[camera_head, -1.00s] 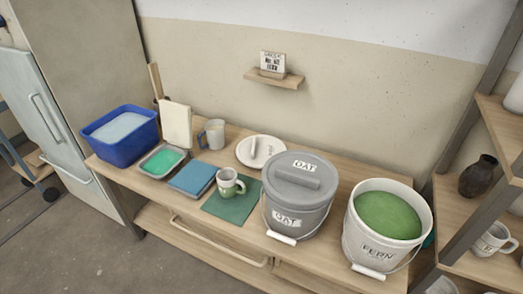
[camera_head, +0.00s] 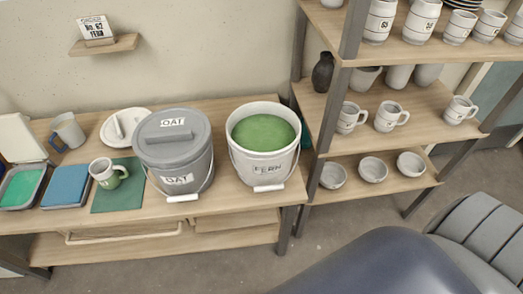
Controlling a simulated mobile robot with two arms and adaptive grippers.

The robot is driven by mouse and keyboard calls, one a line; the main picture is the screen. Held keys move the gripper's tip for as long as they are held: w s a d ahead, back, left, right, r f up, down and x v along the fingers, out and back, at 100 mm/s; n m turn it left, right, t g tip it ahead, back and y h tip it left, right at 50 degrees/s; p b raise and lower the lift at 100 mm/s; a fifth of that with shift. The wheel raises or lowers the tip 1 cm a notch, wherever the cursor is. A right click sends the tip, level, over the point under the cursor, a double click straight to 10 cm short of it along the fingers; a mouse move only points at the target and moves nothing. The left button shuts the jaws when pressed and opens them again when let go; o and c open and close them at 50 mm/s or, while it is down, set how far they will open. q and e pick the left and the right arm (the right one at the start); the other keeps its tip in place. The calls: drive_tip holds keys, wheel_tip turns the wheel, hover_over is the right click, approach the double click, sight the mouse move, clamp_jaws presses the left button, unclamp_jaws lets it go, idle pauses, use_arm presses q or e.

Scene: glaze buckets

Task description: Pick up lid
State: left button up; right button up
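A white round lid (camera_head: 137,118) with a bar handle lies on the wooden table, behind and left of the grey bucket. A grey lid (camera_head: 172,138) marked OAT sits on the grey OAT bucket (camera_head: 190,183). The white FERN bucket (camera_head: 262,168) stands to its right, open, with green glaze (camera_head: 264,132) inside and its wire handle hanging at the front. Neither of my grippers is in view.
A green-dipped mug (camera_head: 107,173) stands on a green mat (camera_head: 124,196) left of the buckets. A shelf rack (camera_head: 330,92) with pots, mugs and bowls rises on the right. A card (camera_head: 95,27) reading FERN stands on a wall shelf (camera_head: 104,46).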

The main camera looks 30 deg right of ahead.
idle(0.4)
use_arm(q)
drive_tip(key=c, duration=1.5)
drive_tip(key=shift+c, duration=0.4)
